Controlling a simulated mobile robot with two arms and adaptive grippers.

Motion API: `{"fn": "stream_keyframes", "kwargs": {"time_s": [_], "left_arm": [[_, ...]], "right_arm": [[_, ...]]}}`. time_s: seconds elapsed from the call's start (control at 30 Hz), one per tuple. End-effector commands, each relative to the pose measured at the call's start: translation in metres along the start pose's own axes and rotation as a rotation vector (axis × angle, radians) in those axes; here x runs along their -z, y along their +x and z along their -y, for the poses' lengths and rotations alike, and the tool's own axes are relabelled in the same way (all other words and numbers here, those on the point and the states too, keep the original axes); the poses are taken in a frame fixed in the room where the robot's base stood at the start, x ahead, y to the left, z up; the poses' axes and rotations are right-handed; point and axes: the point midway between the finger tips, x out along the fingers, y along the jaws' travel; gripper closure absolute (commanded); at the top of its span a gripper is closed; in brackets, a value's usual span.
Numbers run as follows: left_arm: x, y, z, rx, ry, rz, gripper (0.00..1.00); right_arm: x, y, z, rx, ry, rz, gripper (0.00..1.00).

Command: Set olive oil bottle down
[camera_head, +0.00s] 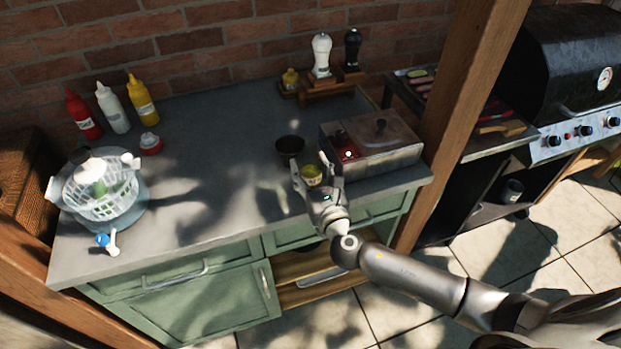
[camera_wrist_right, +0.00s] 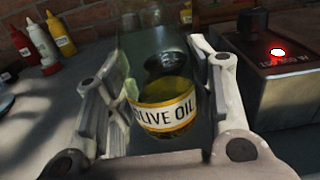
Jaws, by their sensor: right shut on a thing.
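The olive oil bottle (camera_head: 312,175) is between the fingers of my right gripper (camera_head: 316,177), near the front edge of the counter. In the right wrist view the bottle (camera_wrist_right: 163,115) is clear glass with yellow-green oil and an "OLIVE OIL" label facing me. My right gripper (camera_wrist_right: 165,115) is shut on it, one finger on each side. The bottle looks about upright. I cannot tell whether its base touches the counter. My left gripper is not in view.
A metal box with a lid and red light (camera_head: 372,145) is close on the right. The grey counter (camera_head: 225,150) is clear to the left, up to the salad spinner (camera_head: 103,190) and sauce bottles (camera_head: 113,108).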

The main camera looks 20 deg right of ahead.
Motion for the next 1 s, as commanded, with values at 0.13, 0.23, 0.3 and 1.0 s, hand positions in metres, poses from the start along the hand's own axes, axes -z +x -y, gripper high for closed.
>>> {"fn": "stream_keyframes", "kwargs": {"time_s": [0.13,0.23,0.3,1.0], "left_arm": [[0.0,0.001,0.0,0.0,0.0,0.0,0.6],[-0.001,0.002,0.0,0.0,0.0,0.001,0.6],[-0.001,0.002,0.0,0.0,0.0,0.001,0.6],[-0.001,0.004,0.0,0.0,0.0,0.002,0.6]], "right_arm": [[0.006,0.005,0.002,-0.001,0.0,0.002,0.82],[0.017,0.009,0.004,0.0,-0.001,-0.001,0.82],[0.026,0.008,0.004,0.0,-0.001,-0.001,0.82],[0.043,0.008,0.004,0.0,0.0,0.0,0.3]]}}
